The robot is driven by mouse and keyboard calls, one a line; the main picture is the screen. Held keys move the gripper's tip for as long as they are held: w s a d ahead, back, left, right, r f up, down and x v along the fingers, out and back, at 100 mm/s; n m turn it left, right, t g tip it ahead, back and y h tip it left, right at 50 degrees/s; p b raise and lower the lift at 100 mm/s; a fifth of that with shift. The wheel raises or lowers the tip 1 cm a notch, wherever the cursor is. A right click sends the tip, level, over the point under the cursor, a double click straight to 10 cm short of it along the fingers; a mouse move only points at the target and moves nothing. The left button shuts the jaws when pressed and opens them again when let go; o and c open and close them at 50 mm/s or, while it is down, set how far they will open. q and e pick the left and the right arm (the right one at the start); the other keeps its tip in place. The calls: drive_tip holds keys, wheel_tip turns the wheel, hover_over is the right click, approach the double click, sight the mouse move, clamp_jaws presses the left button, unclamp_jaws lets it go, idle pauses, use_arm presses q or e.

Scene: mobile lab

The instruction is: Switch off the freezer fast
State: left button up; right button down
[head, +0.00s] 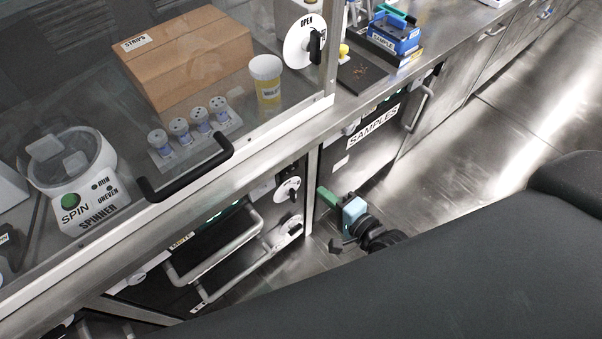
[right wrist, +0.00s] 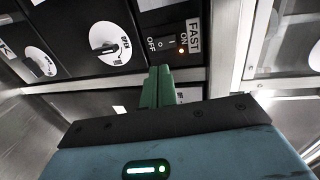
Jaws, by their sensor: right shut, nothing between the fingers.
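The FAST switch panel (right wrist: 168,43) shows in the right wrist view, with OFF on its left and ON on its right. A small amber light (right wrist: 183,50) glows beside the ON mark, under the FAST label (right wrist: 194,36). My right gripper's green fingers (right wrist: 157,72) are shut and empty, just below the panel in that view. Whether they touch it I cannot tell. The FAST switch cannot be made out there. My left gripper is not seen.
Two round dials (right wrist: 112,42) and (right wrist: 39,61) sit left of the switch in the right wrist view. Handle bars (head: 215,250) stick out from the lower unit. The counter edge (head: 350,108) overhangs. Open metal floor (head: 500,130) lies to the right.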

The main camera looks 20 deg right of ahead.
sight(293, 169)
drive_tip(key=x, duration=0.8)
drive_tip(key=shift+w, duration=0.2)
drive_tip(key=shift+w+a+f, duration=0.1)
drive_tip(key=shift+w+a, duration=0.2)
drive_tip(key=shift+w, duration=0.3)
